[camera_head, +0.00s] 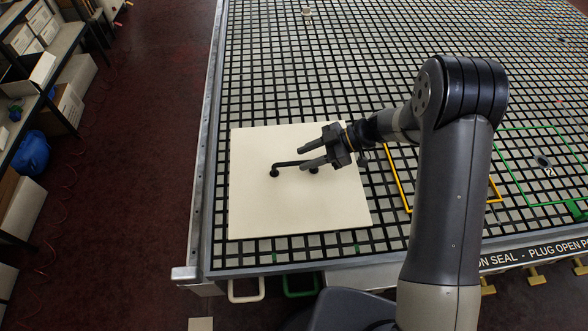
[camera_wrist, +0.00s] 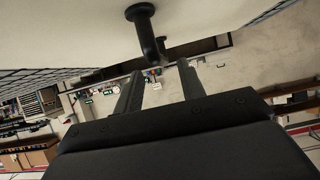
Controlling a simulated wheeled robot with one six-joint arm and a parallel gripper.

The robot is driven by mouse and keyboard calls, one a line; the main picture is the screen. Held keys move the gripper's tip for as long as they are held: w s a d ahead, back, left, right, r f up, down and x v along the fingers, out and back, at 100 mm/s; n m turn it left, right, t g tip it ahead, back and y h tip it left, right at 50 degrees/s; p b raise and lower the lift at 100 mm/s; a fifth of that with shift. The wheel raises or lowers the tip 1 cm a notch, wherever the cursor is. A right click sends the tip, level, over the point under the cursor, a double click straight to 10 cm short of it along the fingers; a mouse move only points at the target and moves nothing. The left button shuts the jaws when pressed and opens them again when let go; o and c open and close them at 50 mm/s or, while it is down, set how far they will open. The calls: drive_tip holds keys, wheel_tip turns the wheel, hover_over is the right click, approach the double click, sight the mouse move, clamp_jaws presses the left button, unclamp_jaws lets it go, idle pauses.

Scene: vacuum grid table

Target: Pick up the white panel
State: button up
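The white panel (camera_head: 270,210) lies flat on the left front part of the grid table. A black bar handle (camera_head: 291,163) stands on its upper middle on two short feet. My gripper (camera_head: 301,157) is over the panel, level with the handle's right part, and its two fingers are spread apart. In the wrist view the fingers of my gripper (camera_wrist: 157,78) also show a clear gap. There the handle (camera_wrist: 146,35) hangs from the panel (camera_wrist: 70,35) and runs down towards the gap. I cannot tell whether the bar is between the fingers. No contact is visible.
The table's grid (camera_head: 300,60) is open behind the panel. A yellow frame outline (camera_head: 398,183) lies to the panel's right, and a green outline (camera_head: 530,203) with a small dark object (camera_head: 543,161) farther right. Shelves (camera_head: 45,70) stand across the red floor on the left.

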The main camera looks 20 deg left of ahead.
sight(294, 162)
drive_tip(key=shift+p+x, duration=1.05)
drive_tip(key=shift+x, duration=1.3)
drive_tip(key=shift+d+f, duration=0.1)
drive_tip(key=shift+d, duration=0.05)
drive_tip(key=shift+c, duration=0.5)
clamp_jaws()
